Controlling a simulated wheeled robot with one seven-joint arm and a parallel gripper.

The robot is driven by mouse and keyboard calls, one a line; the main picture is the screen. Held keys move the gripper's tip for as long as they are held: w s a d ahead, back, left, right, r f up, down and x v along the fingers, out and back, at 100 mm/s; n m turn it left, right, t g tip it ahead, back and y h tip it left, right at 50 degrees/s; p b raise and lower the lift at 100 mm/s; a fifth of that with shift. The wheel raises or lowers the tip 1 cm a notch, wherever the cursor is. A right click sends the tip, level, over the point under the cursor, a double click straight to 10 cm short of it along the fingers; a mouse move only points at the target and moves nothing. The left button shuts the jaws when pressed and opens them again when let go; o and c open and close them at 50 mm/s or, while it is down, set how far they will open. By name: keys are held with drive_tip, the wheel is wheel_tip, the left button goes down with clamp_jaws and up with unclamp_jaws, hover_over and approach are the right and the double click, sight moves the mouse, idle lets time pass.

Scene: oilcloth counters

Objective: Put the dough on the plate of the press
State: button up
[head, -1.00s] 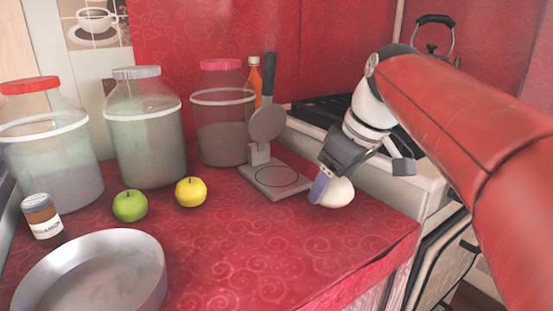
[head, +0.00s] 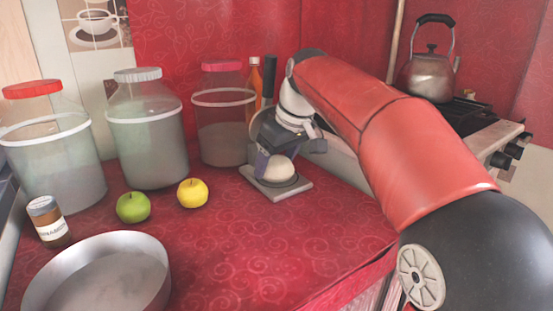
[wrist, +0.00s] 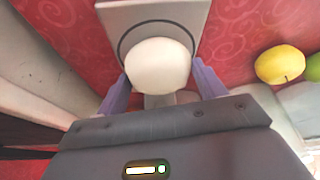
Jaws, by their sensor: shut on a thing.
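The dough (head: 277,170) is a pale round ball; it also shows in the wrist view (wrist: 158,66) between the two purple fingers. My gripper (head: 275,172) is shut on it, over the press. The press plate (head: 297,188) is a grey square base with a dark ring; it also shows in the wrist view (wrist: 190,9), with the dough over the ring. I cannot tell whether the dough touches the plate. The press's raised lid is mostly hidden behind my gripper; its dark handle (head: 268,82) stands up behind.
A yellow apple (head: 193,193) and a green apple (head: 133,207) lie left of the press. A round metal pan (head: 150,285) is in front, a small labelled jar (head: 48,221) at left. Large jars (head: 147,130) stand behind. A kettle (head: 430,75) sits on the stove at right.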

drive_tip(key=shift+f, duration=0.2)
drive_tip(key=o, duration=1.1)
drive_tip(key=shift+c, duration=0.2)
drive_tip(key=shift+r, duration=0.1)
drive_tip(key=shift+r, duration=0.55)
drive_tip(key=p+v, duration=0.2)
drive_tip(key=v, duration=0.9)
drive_tip(key=shift+s+p, duration=0.15)
drive_tip(key=shift+p, duration=0.15)
drive_tip(key=shift+d, duration=0.1)
